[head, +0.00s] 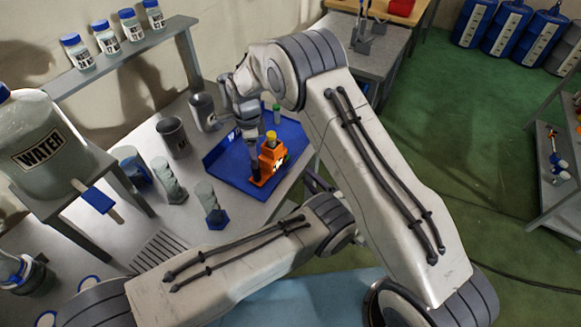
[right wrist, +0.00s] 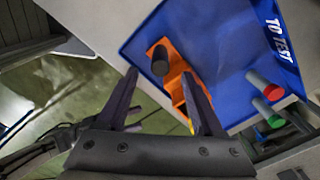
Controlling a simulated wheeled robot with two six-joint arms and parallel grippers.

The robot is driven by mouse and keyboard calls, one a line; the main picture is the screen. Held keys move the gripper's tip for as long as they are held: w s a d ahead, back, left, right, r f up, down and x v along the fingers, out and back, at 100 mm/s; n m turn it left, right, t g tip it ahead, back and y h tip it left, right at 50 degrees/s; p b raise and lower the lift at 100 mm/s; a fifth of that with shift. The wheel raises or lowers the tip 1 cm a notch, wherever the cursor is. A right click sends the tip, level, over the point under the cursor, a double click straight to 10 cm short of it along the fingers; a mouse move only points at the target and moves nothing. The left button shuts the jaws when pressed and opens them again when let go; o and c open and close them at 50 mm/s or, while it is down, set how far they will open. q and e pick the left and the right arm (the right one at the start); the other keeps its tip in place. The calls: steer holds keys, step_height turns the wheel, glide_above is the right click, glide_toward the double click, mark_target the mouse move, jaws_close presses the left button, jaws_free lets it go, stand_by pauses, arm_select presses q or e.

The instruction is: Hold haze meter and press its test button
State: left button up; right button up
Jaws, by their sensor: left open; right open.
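The orange haze meter (head: 273,157) stands on the blue tray (head: 228,170), with a yellow top showing in the head view. The right wrist view shows its orange body (right wrist: 176,75) with a dark round part, and the tray marked "TO TEST" (right wrist: 281,40). My right gripper (right wrist: 163,103) is open, its fingers pointing toward the meter; the right-hand finger overlaps the meter's near end. I cannot tell whether it touches. My left gripper (head: 312,182) is open near the tray's right edge, partly hidden. The test button cannot be made out.
A green-capped vial (head: 277,115) stands at the tray's back; a red-capped one (right wrist: 264,84) shows in the right wrist view. A water tank (head: 40,140) stands further left.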

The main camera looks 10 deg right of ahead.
mark_target(257, 173)
step_height(257, 173, down, 10)
steer(key=shift+r, duration=0.1)
steer(key=shift+c, duration=0.3)
jaws_close()
steer(key=c, duration=0.8)
jaws_free()
jaws_close()
